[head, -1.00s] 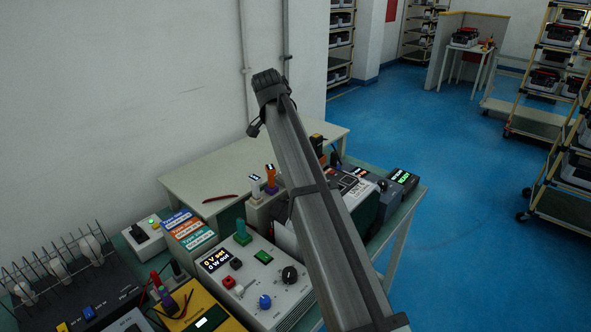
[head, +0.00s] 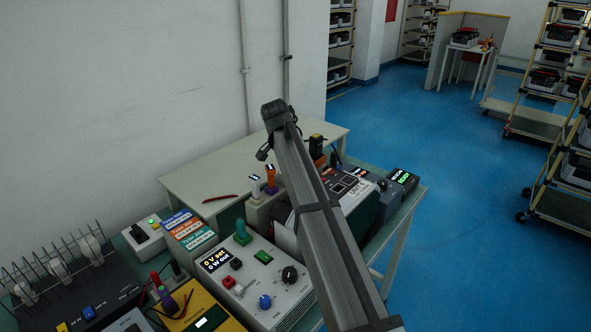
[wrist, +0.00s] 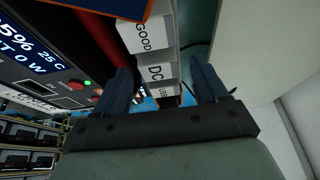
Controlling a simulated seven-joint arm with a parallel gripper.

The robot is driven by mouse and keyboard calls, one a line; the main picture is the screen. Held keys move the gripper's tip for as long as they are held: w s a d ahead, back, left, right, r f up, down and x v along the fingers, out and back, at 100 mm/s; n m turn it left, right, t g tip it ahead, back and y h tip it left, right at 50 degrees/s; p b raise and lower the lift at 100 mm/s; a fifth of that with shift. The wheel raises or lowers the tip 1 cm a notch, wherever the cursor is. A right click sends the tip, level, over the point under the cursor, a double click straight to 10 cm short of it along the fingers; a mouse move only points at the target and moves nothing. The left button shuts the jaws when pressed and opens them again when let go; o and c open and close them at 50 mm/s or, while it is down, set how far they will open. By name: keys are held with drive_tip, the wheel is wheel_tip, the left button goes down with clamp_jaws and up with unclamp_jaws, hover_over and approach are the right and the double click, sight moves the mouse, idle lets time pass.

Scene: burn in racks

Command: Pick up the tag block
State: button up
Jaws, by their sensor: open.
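In the wrist view, my gripper (wrist: 160,66) is open, with one dark blue finger on each side and nothing clearly held. White labelled block faces stand in a row beyond and between the fingers: one reads GOOD (wrist: 152,35), one reads DC (wrist: 157,73), and a third is partly hidden. I cannot tell for sure which is the tag block, or whether the faces belong to one piece. In the head view, a pale holder (head: 262,209) with a white and an orange upright piece stands left of my arm. My gripper's fingers are not distinguishable there.
A grey power unit (head: 250,283) with knobs and a stack of coloured labels (head: 187,230) stand left of my arm. A white-and-dark instrument (head: 348,190) stands close on its right. In the wrist view, a panel with a display (wrist: 30,50) is near the left finger. The pale tabletop (head: 200,184) behind is mostly clear.

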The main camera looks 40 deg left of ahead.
drive_tip(key=shift+c, duration=0.2)
drive_tip(key=c, duration=1.1)
